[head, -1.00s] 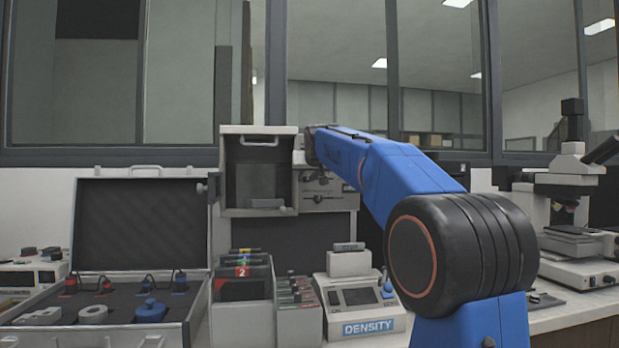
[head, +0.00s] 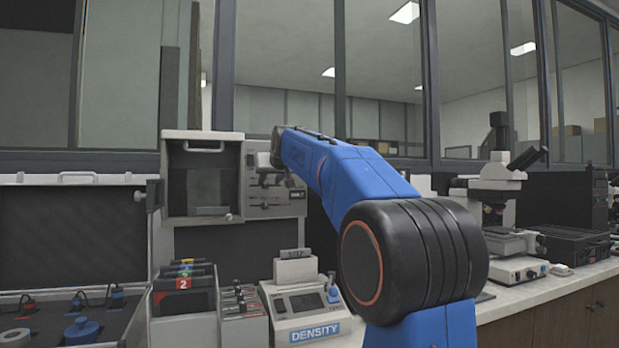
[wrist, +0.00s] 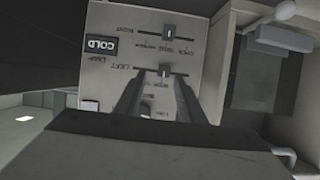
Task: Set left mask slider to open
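The grey control panel (head: 290,208) is beside the glass-fronted cabinet, partly behind my arm. In the wrist view the panel (wrist: 145,50) appears upside down, with two sliders. The left mask slider's small knob (wrist: 165,70) is in the row marked LEFT, and the right slider's knob (wrist: 169,33) is above it in the picture. My gripper (wrist: 158,74) is open, its two fingers reaching toward the panel with the left knob between the tips in the picture. I cannot tell whether they touch it. The position words are too blurred to read surely.
The cabinet (head: 202,137) with a handled front stands directly left of the panel. Below are a density meter (head: 310,326), numbered boxes (head: 185,298) and an open case (head: 75,240). A microscope (head: 497,185) stands at the right on the bench.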

